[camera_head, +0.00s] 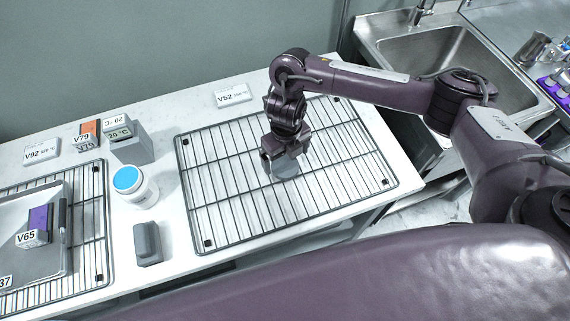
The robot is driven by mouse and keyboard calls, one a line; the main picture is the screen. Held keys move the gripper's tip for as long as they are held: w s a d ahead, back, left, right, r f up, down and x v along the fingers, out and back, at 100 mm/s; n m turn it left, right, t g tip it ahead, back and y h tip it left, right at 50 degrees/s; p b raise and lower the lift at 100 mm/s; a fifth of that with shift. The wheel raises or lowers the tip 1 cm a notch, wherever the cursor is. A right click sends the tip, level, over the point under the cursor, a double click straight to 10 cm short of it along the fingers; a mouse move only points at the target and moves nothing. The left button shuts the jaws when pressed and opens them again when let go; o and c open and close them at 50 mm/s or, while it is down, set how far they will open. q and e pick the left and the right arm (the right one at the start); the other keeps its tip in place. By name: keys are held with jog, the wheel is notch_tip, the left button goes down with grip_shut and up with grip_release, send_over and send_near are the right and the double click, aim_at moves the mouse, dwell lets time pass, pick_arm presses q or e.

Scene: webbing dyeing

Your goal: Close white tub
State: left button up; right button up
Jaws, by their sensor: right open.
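The white tub (143,196) stands upright on the white counter, left of the empty wire rack. A round blue surface (127,179) shows inside its white rim, with no separate lid visible over it. My right gripper (283,164) points down over the middle of the wire rack, well to the right of the tub. It is open. A pale grey, rounded thing (286,169) sits on the rack right below its fingers and is partly hidden by them. I cannot tell whether the fingers touch it. My left gripper is out of view.
The wire rack (217,238) is otherwise bare. A grey block (147,243) lies in front of the tub, and a grey box (131,147) stands behind it. A metal tray (57,263) sits on another rack at the left. A sink (440,62) is at the back right.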

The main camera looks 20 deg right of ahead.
aim_at(286, 166)
jog(key=shift+f, duration=1.75)
jog(key=shift+c, duration=0.4)
jog(key=c, duration=1)
